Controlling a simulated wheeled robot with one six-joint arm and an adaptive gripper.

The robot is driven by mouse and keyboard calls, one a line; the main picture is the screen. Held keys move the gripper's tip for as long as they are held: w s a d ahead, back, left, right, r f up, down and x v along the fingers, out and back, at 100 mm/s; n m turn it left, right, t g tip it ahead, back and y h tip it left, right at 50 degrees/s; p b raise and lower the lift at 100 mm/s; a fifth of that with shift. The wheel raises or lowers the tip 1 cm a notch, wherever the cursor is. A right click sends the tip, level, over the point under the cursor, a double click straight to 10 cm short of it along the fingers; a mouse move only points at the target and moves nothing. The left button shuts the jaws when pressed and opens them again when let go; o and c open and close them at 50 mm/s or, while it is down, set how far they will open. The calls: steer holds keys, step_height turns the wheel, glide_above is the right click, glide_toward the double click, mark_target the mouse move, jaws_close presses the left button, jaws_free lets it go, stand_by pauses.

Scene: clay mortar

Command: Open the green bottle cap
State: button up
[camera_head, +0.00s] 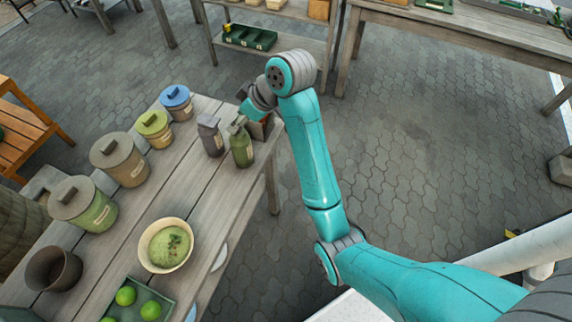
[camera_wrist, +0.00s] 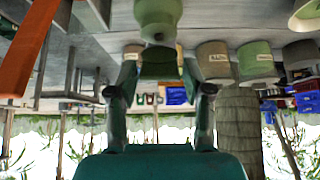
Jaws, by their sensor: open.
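The green bottle (camera_head: 242,152) stands upright near the right end of the wooden table, its cap (camera_head: 238,124) on top. My gripper (camera_head: 246,103) is at the table's far right end, just beyond and above the cap in the head view. In the wrist view, which looks upside down, my gripper (camera_wrist: 160,76) has its two fingers apart. A pale green body (camera_wrist: 158,14), seemingly the bottle, narrows toward the space between them. A darker green block shows between the fingertips; I cannot tell whether it is the cap or whether the fingers touch it.
A grey bottle (camera_head: 211,137) stands close left of the green one. A blue-lidded jar (camera_head: 177,101), a yellow-green-lidded jar (camera_head: 155,128) and larger lidded jars line the table's far side. A bowl (camera_head: 166,245) and a tray of green fruit (camera_head: 137,302) are nearer. Paved floor right of the table is open.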

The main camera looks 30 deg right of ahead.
steer(key=s+d+f+t+y, duration=0.55)
steer(key=s+d+t, duration=0.3)
steer(key=s, duration=0.25)
steer(key=s+a+f+m+h, duration=0.2)
steer(key=s+f+m+h, duration=0.2)
steer(key=s+f, duration=0.3)
steer(key=s+a+f+m+g+h, duration=0.1)
steer(key=s+a+f+m+h, duration=0.2)
steer(key=s+f, duration=0.3)
steer(key=shift+s+a+f+m+h, duration=0.4)
steer(key=shift+s+m+h, duration=0.25)
steer(key=shift+s, duration=0.55)
stand_by(0.6)
